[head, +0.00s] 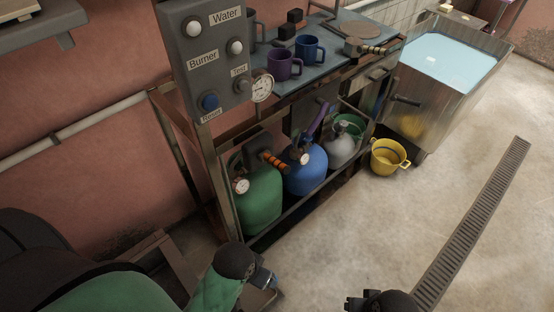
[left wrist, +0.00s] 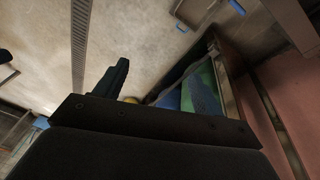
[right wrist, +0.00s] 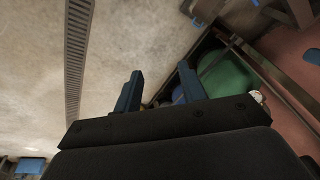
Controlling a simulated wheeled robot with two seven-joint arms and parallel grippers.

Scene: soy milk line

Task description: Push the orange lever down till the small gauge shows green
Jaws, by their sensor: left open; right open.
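The orange lever (head: 272,160), a dark handle with orange bands, sits on top of the green gas cylinder (head: 260,203) on the low shelf. A small round gauge (head: 241,186) is on that cylinder's left; its reading is too small to tell. My left gripper (head: 264,280) is open and empty, low in front of the shelf and apart from the lever. It also shows in the left wrist view (left wrist: 158,90). My right gripper (head: 357,303) is at the bottom edge, further right; it is open and empty in the right wrist view (right wrist: 160,88).
A blue cylinder (head: 306,172) with another gauge and a grey cylinder (head: 341,149) stand beside the green one. Above is a control panel (head: 203,60) with a larger gauge (head: 262,88). A yellow bucket (head: 388,158) stands right; the floor in front is clear.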

